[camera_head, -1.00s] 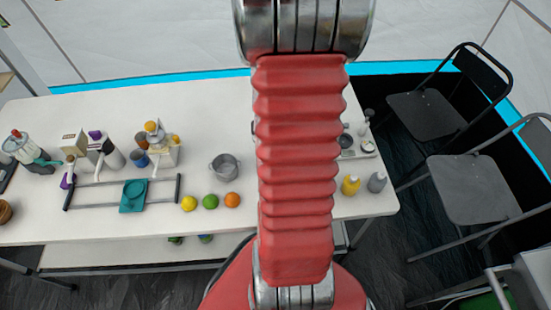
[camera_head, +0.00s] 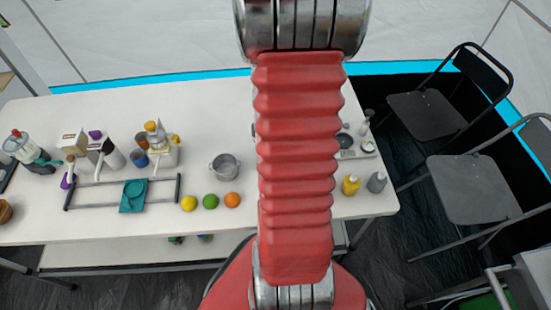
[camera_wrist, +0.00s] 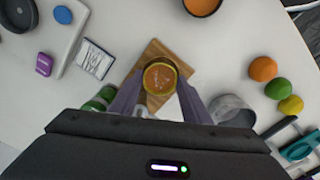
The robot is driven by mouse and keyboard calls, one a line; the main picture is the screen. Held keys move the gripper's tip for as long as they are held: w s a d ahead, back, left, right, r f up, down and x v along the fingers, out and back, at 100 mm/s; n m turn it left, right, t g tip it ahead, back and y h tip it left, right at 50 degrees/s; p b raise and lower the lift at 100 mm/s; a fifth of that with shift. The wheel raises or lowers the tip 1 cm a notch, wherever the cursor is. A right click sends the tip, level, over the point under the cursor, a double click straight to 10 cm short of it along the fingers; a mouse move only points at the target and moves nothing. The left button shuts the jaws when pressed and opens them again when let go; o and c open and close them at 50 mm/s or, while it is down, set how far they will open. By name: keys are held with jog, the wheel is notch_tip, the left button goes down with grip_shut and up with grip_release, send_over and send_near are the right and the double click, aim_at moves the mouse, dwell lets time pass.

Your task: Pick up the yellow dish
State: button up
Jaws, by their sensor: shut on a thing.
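The yellow dish (camera_wrist: 160,75) is a small round dish with a yellow rim and an orange inside, seen from above in the wrist view. My gripper (camera_wrist: 160,84) has one finger on each side of it and is shut on it. The dish appears over a wooden board (camera_wrist: 153,52); I cannot tell whether it touches the board or is lifted. In the head view my red arm hides the dish and the gripper.
Close around in the wrist view are a green can (camera_wrist: 99,99), a grey pot (camera_wrist: 233,108), a white-and-blue box (camera_wrist: 95,59) and a purple item (camera_wrist: 44,64). An orange (camera_wrist: 262,69), a lime (camera_wrist: 277,89) and a lemon (camera_wrist: 291,105) lie right. Chairs (camera_head: 470,188) stand beyond the table.

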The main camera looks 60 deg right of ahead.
notch_tip(320, 180, up, 9)
dwell(1.0)
